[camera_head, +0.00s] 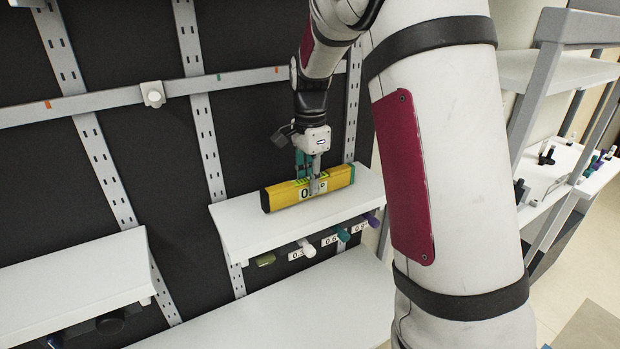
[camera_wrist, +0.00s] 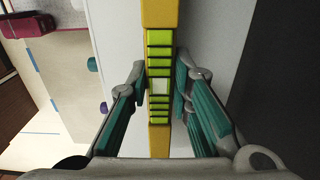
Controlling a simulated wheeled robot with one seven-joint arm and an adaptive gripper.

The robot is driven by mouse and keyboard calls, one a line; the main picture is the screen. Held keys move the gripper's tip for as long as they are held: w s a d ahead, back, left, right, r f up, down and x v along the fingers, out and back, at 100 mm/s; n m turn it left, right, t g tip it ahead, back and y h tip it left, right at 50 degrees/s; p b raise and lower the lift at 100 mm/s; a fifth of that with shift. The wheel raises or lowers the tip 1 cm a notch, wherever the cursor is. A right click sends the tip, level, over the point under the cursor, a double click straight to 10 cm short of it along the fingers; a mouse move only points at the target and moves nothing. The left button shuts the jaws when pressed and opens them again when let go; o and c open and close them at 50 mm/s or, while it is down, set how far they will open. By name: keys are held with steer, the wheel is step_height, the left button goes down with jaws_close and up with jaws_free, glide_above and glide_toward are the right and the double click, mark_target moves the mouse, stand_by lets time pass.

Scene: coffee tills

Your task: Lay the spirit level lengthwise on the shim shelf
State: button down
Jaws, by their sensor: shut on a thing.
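The yellow spirit level (camera_head: 283,195) is at the white shim shelf (camera_head: 238,230), lengthwise along it, in the head view. My gripper (camera_head: 315,188) points down and is shut on the level near its middle. In the wrist view, the level (camera_wrist: 159,20) runs between the two fingers of my gripper (camera_wrist: 160,88), with its green striped part showing. The level's underside is hidden, so I cannot tell whether it touches the shelf. Several coloured pegs, among them a teal one (camera_head: 342,234), stick out below the shelf's front edge with number labels.
Another white shelf (camera_head: 75,275) is at the lower left, and a broad white surface (camera_head: 290,310) lies below the shim shelf. A dark wall with slotted metal uprights (camera_head: 205,130) and a rail (camera_head: 110,100) stands behind. A white rack (camera_head: 560,70) is at the right.

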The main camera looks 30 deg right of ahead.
steer(key=shift+f, duration=0.5)
steer(key=c, duration=0.9)
jaws_free()
steer(key=shift+r, duration=0.15)
steer(key=shift+r+p, duration=0.45)
steer(key=shift+r, duration=3.4)
